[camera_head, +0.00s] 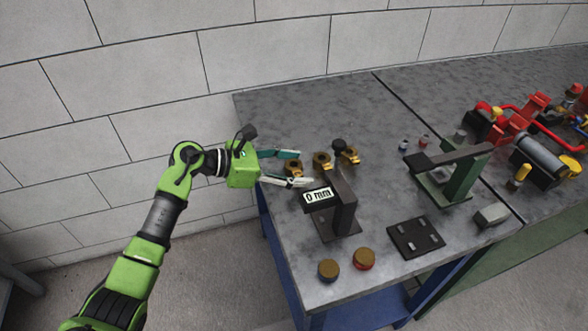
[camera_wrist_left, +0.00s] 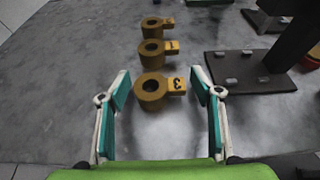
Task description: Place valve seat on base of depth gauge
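Several brass ring-shaped valve seats with numbered tabs stand in a row on the grey table. The nearest to my left gripper is the valve seat marked 3 (camera_wrist_left: 151,91); it shows in the head view (camera_head: 293,169). The others are a middle one (camera_head: 321,160) and a far one (camera_head: 350,155). My left gripper (camera_head: 291,168) is open, with its teal-padded fingers on either side of the seat marked 3, apart from it. The depth gauge (camera_head: 343,200) reads "0 mm". Its dark flat base (camera_head: 339,227) looks empty. My right gripper is out of view.
Two round brass-topped pieces (camera_head: 364,258) lie near the front edge. A dark plate (camera_head: 416,237) and a green press-like stand (camera_head: 459,178) are to the right. Red pump parts (camera_head: 535,110) lie on the far right. A block wall (camera_head: 270,58) is behind.

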